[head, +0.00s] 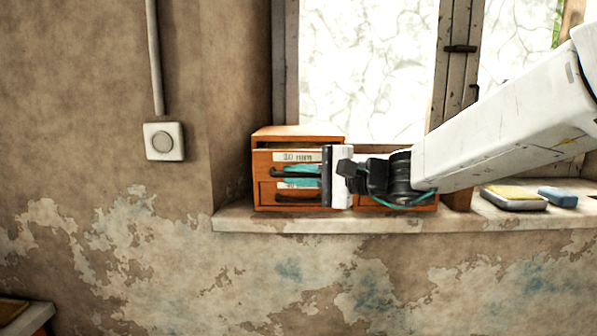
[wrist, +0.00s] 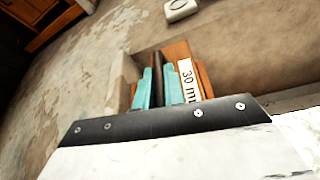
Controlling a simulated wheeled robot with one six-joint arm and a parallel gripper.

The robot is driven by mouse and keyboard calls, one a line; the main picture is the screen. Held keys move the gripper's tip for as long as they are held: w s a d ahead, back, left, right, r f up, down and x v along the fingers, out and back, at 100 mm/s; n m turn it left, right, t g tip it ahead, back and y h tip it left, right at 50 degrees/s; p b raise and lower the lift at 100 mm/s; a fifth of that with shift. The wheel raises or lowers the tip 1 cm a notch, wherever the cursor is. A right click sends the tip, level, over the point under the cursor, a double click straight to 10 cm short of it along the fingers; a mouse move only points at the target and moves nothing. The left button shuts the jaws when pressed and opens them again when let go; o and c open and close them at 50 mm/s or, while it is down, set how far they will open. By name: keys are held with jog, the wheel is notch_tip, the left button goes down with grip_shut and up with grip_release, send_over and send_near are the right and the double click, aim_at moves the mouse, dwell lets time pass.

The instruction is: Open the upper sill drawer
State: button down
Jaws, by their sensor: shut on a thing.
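A small orange-brown wooden drawer box (head: 262,134) stands on the window sill at the left end. Its front has two drawers, each with a white label and a dark bar handle. The upper sill drawer (head: 266,160) has a label reading "30 mm", partly visible in the wrist view (wrist: 187,80). My gripper (head: 303,173) is at the upper drawer's front, its teal fingers shut around the dark handle (head: 278,172). In the wrist view the fingers (wrist: 157,72) stand either side of a dark brown bar. I cannot make out a gap at the drawer front.
The sill (head: 490,220) runs right under the window. A grey and yellow block (head: 514,197) and a blue block (head: 557,196) lie on it. My arm covers much of the middle sill. A white switch (head: 164,141) is on the wall. A table corner (head: 25,318) shows lower left.

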jog(key=s, duration=0.5)
jog(key=shift+s, duration=0.1)
jog(key=c, duration=1.5)
grip_release()
jog(key=v, duration=0.7)
jog(key=shift+s+d, duration=0.15)
jog(key=shift+d, duration=0.15)
